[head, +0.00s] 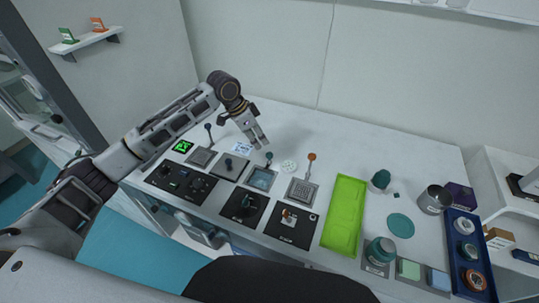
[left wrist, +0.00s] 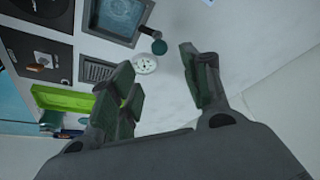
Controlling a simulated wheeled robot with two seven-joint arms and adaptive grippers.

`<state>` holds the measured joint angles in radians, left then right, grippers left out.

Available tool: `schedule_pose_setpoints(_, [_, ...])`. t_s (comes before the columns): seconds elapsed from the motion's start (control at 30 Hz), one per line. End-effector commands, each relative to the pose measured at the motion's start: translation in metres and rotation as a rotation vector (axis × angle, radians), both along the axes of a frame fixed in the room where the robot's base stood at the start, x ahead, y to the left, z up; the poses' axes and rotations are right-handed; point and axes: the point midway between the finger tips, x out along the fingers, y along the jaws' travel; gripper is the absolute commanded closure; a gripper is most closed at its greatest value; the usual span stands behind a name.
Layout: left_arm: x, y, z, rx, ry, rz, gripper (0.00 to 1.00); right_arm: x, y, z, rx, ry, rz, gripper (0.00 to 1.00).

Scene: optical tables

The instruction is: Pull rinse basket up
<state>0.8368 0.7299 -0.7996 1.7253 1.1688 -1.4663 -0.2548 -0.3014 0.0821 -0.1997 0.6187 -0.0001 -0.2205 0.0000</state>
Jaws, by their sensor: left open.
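The rinse basket appears to be the square teal basin unit (head: 262,179) set in the table, with a teal round knob (head: 269,156) on a short arm at its far side. The basin (left wrist: 118,16) and its knob (left wrist: 158,47) also show at the top of the left wrist view. My left gripper (head: 261,143) is open and empty, just behind and above the knob in the head view. In the left wrist view its two fingers (left wrist: 158,72) are spread apart, with the knob beyond them and not between the pads. My right gripper is not in view.
A white round dial (head: 288,167) lies right of the knob. A grate (head: 301,192) with an orange-topped lever (head: 311,157) stands beside it. A green tray (head: 344,215) and a blue tray (head: 467,252) are further right. The table's back strip is mostly clear.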

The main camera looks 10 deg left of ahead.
Motion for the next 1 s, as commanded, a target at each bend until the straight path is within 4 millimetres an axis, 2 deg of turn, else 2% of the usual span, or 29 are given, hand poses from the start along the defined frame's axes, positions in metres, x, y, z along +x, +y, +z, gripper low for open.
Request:
schedule_pose_setpoints(0.7, [0.019,-0.03,-0.085,-0.001,0.002,0.0,0.53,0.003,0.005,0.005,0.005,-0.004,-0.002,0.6])
schedule_pose_setpoints(1.0, [0.025,-0.038,-0.11,0.0,0.0,0.0,0.53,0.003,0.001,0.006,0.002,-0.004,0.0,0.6])
